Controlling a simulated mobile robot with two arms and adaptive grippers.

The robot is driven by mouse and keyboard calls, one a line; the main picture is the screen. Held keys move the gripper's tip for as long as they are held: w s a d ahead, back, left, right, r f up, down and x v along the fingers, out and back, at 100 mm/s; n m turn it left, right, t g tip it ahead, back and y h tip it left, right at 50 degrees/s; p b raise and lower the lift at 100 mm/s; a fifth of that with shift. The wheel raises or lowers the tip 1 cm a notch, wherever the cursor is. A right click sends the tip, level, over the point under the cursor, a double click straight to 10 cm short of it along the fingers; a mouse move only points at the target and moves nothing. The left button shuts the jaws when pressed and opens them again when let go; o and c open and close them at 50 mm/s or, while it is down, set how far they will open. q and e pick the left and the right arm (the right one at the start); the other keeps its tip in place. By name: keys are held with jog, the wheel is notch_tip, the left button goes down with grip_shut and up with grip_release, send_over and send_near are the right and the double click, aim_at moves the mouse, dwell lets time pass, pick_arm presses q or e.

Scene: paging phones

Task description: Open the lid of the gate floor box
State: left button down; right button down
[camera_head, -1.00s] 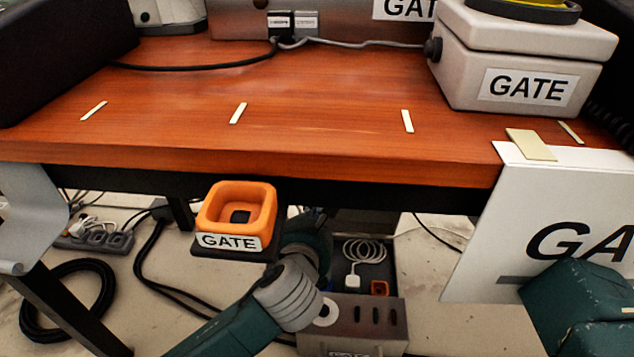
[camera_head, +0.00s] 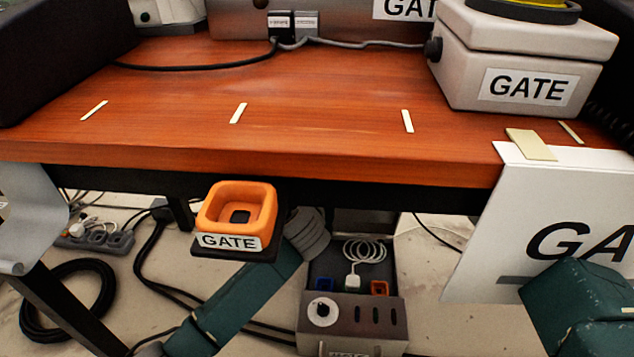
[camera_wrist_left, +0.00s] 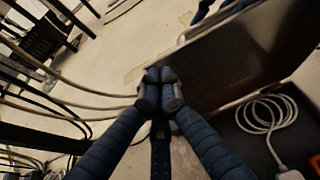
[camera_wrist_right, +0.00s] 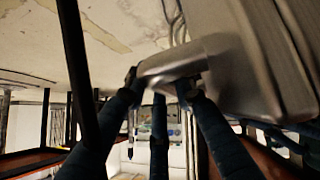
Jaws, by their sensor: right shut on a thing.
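The floor box (camera_head: 352,325) stands on the floor under the table in the head view. It is a metal box with a round dial and dark slots on its front; its label is cut off. Its top is open, showing a coiled white cable (camera_head: 362,252) and blue and orange sockets. In the left wrist view a dark panel (camera_wrist_left: 235,55) stands upright beside the cable; it looks like the raised lid. My left gripper (camera_wrist_left: 158,85) is shut at the panel's edge, with nothing visible between its fingers.
The wooden table (camera_head: 300,140) overhangs the box. An orange holder labelled GATE (camera_head: 238,212) hangs at its front edge above my left arm. Cables (camera_head: 160,275) and a power strip (camera_head: 95,238) lie on the floor at left.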

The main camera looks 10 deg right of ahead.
pick_arm(q)
jog(key=shift+w, duration=0.1)
pick_arm(e)
jog(key=shift+w+a, duration=0.15)
jog(key=shift+a, duration=0.15)
jog(key=c, duration=1.8)
grip_release()
pick_arm(q)
jog(key=shift+w+d, duration=0.1)
jog(key=shift+w, duration=0.65)
pick_arm(e)
jog(key=shift+o, duration=0.6)
jog(key=shift+a+f, duration=0.1)
jog(key=shift+s+d+r, duration=0.3)
jog(key=shift+d, duration=0.15)
pick_arm(q)
jog(key=v, duration=1.2)
jog(key=shift+d, duration=0.15)
pick_arm(e)
jog(key=v, duration=1.1)
jog(key=shift+d+r, duration=0.2)
jog(key=shift+d, duration=0.1)
